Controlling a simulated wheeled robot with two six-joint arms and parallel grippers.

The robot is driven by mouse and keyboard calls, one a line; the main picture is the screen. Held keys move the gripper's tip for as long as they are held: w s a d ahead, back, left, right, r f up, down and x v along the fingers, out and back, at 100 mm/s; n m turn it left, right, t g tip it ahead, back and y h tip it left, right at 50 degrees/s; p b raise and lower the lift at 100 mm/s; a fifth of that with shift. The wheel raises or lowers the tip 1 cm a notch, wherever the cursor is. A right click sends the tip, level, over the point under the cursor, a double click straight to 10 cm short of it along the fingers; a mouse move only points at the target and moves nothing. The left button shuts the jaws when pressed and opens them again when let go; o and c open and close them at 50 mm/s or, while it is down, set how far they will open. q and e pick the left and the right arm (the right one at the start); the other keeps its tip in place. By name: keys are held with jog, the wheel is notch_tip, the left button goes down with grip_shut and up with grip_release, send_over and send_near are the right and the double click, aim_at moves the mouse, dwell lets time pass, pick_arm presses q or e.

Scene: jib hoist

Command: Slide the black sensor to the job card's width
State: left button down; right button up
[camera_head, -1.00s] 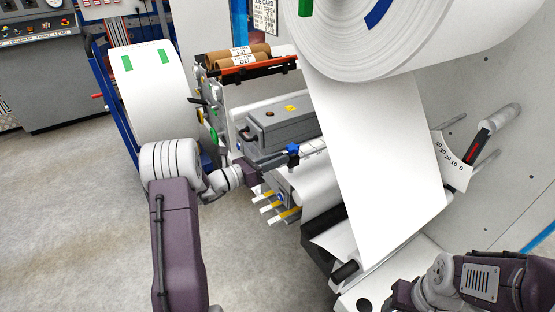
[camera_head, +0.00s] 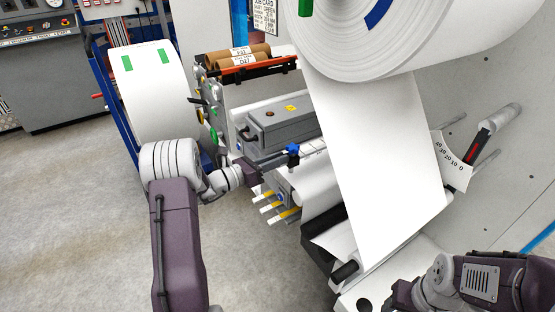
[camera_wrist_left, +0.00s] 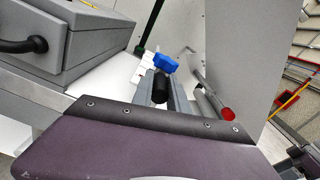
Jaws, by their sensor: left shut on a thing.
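My left gripper (camera_head: 254,173) is at the front end of a grey rail, below the grey box unit. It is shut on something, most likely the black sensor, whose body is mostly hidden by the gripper. In the left wrist view the broad dark finger (camera_wrist_left: 150,119) fills the lower part. A black cylinder (camera_wrist_left: 160,88) stands just beyond it by the rail (camera_wrist_left: 178,96), under a blue knob (camera_wrist_left: 164,63). The blue knob also shows in the head view (camera_head: 292,150). The job card (camera_head: 264,16) hangs at the top, its small print unreadable. My right gripper (camera_head: 400,295) is partly visible at the bottom right, its jaws unclear.
A grey box unit (camera_head: 284,124) stands above the rail. A white web (camera_head: 380,150) runs down from the big roll to the right. A curved scale (camera_head: 452,160) is on the right wall panel. Cardboard cores (camera_head: 240,58) lie in a rack behind. Floor at left is clear.

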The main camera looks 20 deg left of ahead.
aim_at(290, 154)
pick_arm(q)
jog(key=x, duration=0.5)
jog(key=shift+a+r, duration=0.1)
jog(key=c, duration=1.3)
grip_release()
jog(key=shift+s, duration=0.1)
